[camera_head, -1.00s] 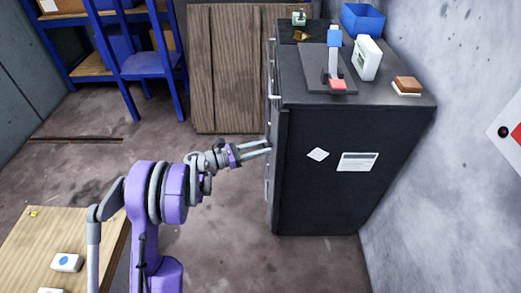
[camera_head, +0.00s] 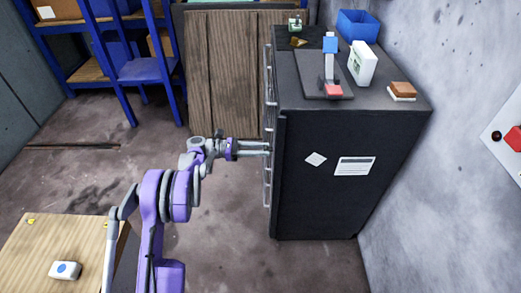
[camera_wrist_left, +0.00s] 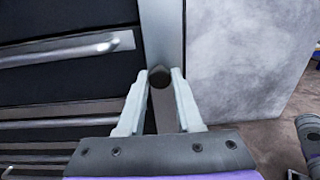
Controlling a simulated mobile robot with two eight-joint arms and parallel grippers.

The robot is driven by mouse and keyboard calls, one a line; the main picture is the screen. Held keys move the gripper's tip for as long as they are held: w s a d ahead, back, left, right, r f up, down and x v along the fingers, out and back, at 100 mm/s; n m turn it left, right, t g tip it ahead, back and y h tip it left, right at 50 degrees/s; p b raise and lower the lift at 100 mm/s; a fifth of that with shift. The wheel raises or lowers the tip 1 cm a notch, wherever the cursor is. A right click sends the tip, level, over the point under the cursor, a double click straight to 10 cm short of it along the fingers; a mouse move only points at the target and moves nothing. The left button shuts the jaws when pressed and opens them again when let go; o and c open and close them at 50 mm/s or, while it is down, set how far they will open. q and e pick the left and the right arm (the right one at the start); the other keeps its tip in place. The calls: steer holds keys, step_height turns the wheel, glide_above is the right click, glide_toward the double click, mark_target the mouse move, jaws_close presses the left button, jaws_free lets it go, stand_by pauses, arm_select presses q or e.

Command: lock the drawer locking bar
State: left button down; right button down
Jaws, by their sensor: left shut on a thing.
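The drawer cabinet (camera_head: 330,205) is black, with its drawer fronts facing left in the head view. The locking bar (camera_wrist_left: 161,25) is a grey upright strip along the edge of the drawer fronts in the left wrist view. A dark round knob (camera_wrist_left: 159,76) sits on it. My left gripper (camera_head: 267,148) is at the cabinet's front, and its fingers are shut on the knob, one on each side. The finger contact is too small to see well in the head view.
Drawer handles (camera_wrist_left: 75,49) stick out left of the bar. A stapler-like tool (camera_head: 331,70), a blue bin (camera_head: 359,25) and a white box (camera_head: 362,63) stand on the cabinet. A wooden table (camera_head: 50,255) is at lower left. The floor before the cabinet is clear.

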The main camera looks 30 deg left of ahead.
arm_select(q)
steer(key=c, duration=0.6)
jaws_free()
steer(key=shift+w, duration=0.1)
steer(key=p+v, duration=0.1)
steer(key=v, duration=0.9)
steer(key=shift+s+a, duration=0.25)
steer(key=shift+a, duration=0.05)
